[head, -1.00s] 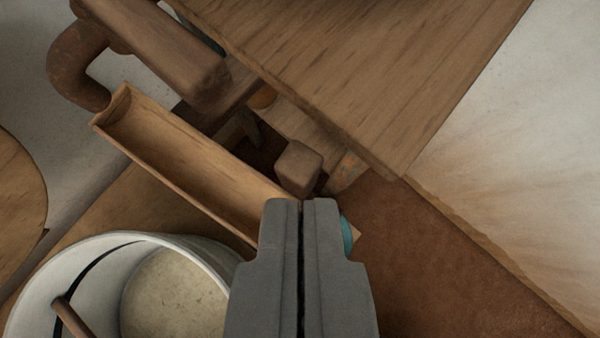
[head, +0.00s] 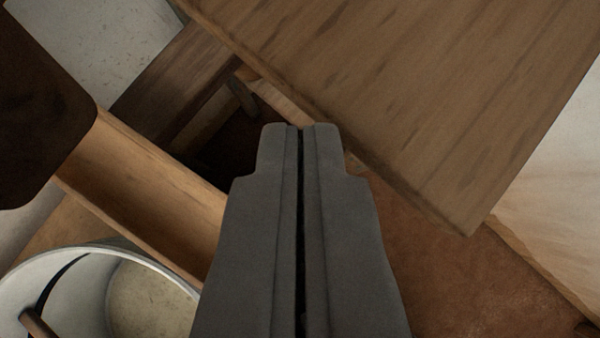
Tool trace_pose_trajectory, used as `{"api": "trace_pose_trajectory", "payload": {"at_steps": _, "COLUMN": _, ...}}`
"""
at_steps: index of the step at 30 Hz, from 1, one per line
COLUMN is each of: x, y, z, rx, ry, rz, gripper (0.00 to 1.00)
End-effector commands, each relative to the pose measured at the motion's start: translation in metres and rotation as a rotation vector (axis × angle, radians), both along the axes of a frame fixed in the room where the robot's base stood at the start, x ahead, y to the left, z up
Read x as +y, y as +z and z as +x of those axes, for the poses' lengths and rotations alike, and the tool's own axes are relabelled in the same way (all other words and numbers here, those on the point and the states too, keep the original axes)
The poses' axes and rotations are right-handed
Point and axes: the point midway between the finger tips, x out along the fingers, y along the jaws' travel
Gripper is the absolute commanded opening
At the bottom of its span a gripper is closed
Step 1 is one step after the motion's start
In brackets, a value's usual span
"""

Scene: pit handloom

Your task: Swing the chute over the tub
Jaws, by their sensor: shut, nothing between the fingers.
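The chute (head: 150,195) is a light wooden trough that runs slantwise from the upper left down toward my gripper. Its upper left end is hidden by a dark brown thing at the left edge. Its lower end is hidden behind my gripper. The tub (head: 75,262) is a pale round vessel at the lower left, cut off by the frame. My gripper (head: 300,127) is shut and empty, to the right of the chute. I cannot tell whether it touches the chute.
A large wooden board (head: 420,95) fills the upper right, close to the gripper tips. A dark brown thing (head: 40,110) blocks the left edge. Reddish-brown floor (head: 450,280) lies open at the lower right. A brown handle (head: 38,325) shows in the tub.

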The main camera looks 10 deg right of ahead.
Motion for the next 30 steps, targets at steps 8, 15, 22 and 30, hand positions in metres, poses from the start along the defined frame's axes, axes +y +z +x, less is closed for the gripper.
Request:
{"api": "trace_pose_trajectory", "payload": {"at_steps": 8, "x": 0.002, "y": 0.0, "z": -0.002, "rx": 0.0, "ry": -0.012, "rz": 0.0, "gripper": 0.0}}
{"api": "trace_pose_trajectory", "payload": {"at_steps": 15, "x": 0.008, "y": 0.0, "z": -0.011, "rx": 0.0, "ry": -0.079, "rz": -0.001, "gripper": 0.0}}
{"api": "trace_pose_trajectory", "payload": {"at_steps": 22, "x": 0.02, "y": 0.0, "z": -0.027, "rx": 0.0, "ry": -0.205, "rz": -0.001, "gripper": 0.0}}
{"api": "trace_pose_trajectory", "payload": {"at_steps": 30, "x": 0.042, "y": 0.0, "z": -0.047, "rx": -0.001, "ry": -0.398, "rz": -0.002, "gripper": 0.0}}
